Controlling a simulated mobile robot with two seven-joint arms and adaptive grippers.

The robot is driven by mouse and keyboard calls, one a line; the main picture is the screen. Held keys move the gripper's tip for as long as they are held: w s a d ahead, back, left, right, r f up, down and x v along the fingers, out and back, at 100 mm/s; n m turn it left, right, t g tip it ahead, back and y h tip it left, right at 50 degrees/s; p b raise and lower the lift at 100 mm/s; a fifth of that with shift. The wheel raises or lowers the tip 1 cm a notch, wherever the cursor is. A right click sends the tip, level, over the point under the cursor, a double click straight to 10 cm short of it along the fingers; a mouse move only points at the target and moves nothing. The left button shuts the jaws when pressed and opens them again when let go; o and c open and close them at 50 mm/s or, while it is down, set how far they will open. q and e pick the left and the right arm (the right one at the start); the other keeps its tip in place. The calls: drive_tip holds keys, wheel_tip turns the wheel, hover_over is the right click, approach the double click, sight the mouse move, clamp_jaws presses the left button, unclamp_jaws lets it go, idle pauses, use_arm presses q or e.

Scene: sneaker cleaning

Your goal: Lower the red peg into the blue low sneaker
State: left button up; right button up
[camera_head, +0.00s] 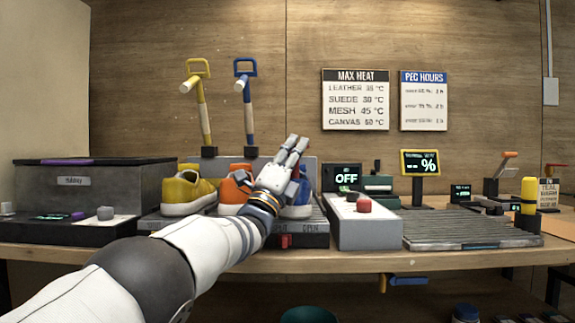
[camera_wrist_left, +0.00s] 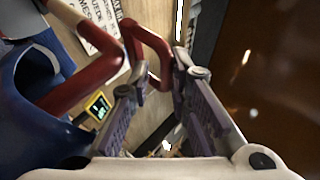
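The blue low sneaker (camera_head: 302,197) sits at the right end of the dark rack, partly hidden behind my gripper. Its dark blue side also shows at the left of the left wrist view (camera_wrist_left: 35,115). My left gripper (camera_head: 298,144) is just above and in front of it. In the left wrist view, the red peg (camera_wrist_left: 95,75) has its looped handle between my two fingers, which look closed on it. Its shaft slants toward the blue sneaker; I cannot tell whether its tip is inside. In the head view the peg is almost wholly hidden. My right gripper is out of view.
Yellow (camera_head: 187,190) and orange (camera_head: 230,192) sneakers stand left of the blue one. A yellow peg (camera_head: 204,110) and a blue peg (camera_head: 247,105) stand upright behind. A grey box with a red knob (camera_head: 364,204) is close on the right. A ribbed mat (camera_head: 465,231) farther right is bare.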

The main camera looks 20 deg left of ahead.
use_arm(q)
drive_tip(key=v, duration=1.1)
drive_tip(key=shift+s+f, duration=0.2)
drive_tip(key=shift+s, duration=0.05)
drive_tip(key=shift+a, duration=0.1)
